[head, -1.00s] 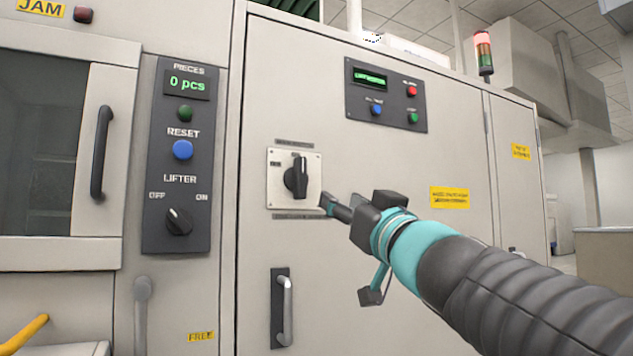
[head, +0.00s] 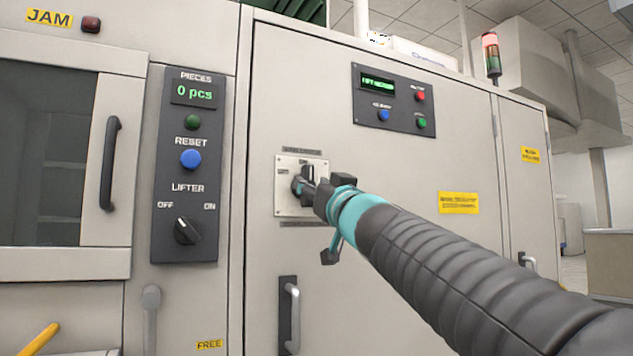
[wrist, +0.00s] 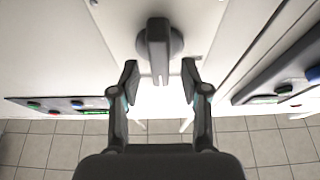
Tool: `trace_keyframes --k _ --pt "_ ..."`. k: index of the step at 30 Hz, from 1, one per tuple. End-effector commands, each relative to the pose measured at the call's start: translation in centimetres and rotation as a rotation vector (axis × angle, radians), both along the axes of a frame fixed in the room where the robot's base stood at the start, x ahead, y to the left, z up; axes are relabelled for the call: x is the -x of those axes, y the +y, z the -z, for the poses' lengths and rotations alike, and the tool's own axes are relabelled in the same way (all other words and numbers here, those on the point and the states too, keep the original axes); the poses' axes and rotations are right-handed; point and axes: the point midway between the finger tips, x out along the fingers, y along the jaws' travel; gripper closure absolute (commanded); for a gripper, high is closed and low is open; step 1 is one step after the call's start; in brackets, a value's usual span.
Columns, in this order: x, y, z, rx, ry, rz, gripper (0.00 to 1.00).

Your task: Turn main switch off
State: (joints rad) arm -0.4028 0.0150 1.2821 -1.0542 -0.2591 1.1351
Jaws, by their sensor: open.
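The main switch is a black rotary knob (head: 298,183) on a pale square plate (head: 285,205) on the cabinet door. My gripper (head: 316,190) is in front of it in the head view and hides much of the knob. In the wrist view the knob (wrist: 158,42) is at the top centre, with its handle bar pointing down the picture. My gripper (wrist: 160,76) is open there, with one finger on each side of the handle's end. A gap shows between the handle and each finger.
Left of the switch is a panel with a lifter knob (head: 187,232), a blue reset button (head: 190,159) and a display. A door handle (head: 292,318) is below the switch. A button panel (head: 394,100) is above right.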

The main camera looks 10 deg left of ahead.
Motion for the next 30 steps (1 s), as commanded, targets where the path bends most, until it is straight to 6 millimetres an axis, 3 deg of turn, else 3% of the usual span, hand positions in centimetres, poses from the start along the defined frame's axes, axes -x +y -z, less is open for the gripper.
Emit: trace_keyframes --k 13,18,19,30 --pt "-0.66 0.52 -0.30 0.001 -0.001 0.000 0.54" --pt "-0.66 0.52 -0.30 0.001 -0.001 0.000 0.97" --pt "-0.65 0.51 -0.31 0.001 -0.001 0.000 1.00" --pt "-0.67 0.48 -0.41 0.027 -0.019 0.002 1.00"
